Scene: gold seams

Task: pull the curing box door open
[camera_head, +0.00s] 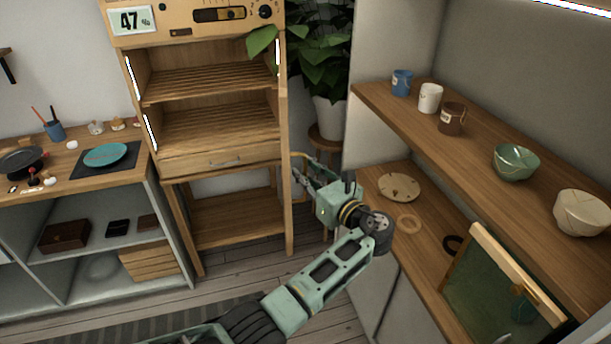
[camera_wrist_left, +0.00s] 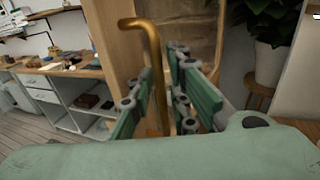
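The curing box (camera_head: 222,164) is the tall wooden cabinet with a "47" display; its slatted shelves show in the head view. A bent brass handle (camera_wrist_left: 152,45) stands at the box front in the left wrist view. In the head view the handle (camera_head: 299,154) shows at the box's right edge. My left gripper (camera_head: 305,172) is at this handle. In the left wrist view its green fingers (camera_wrist_left: 163,88) stand apart on either side of the handle's vertical bar. Firm contact is not clear. How far the door is open cannot be told. My right gripper is out of view.
A wooden shelf unit (camera_head: 470,135) with mugs and bowls stands at the right, close to my left arm. A potted plant (camera_head: 328,115) on a stool (camera_head: 325,143) is behind the handle. A workbench (camera_head: 150,165) stands left of the box.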

